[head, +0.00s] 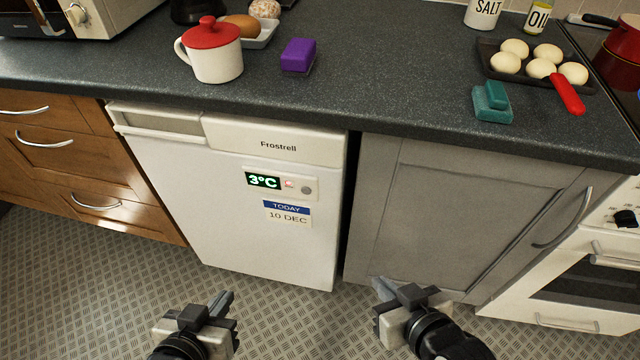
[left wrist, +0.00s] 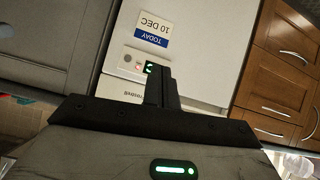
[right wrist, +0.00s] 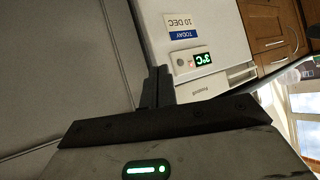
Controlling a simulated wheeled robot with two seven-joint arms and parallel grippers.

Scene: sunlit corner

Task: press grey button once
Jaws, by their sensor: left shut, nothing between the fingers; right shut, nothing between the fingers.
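The grey button (head: 306,190) is a small round knob on the panel of the white Frostrell fridge (head: 240,235). It sits right of the green 3°C display (head: 263,181) and a small red light (head: 289,184). The button also shows in the left wrist view (left wrist: 128,58) and in the right wrist view (right wrist: 180,62). My left gripper (head: 226,298) is shut and empty, low in front of the fridge and apart from it. My right gripper (head: 380,284) is shut and empty, low in front of the grey cupboard (head: 440,210). Neither gripper touches the button.
A dark worktop (head: 390,75) overhangs the fridge. On it are a red-lidded mug (head: 216,62), a purple sponge (head: 298,55), a teal sponge (head: 491,108) and a tray of eggs (head: 490,72). Wooden drawers (head: 70,160) stand left, an oven (head: 580,280) right.

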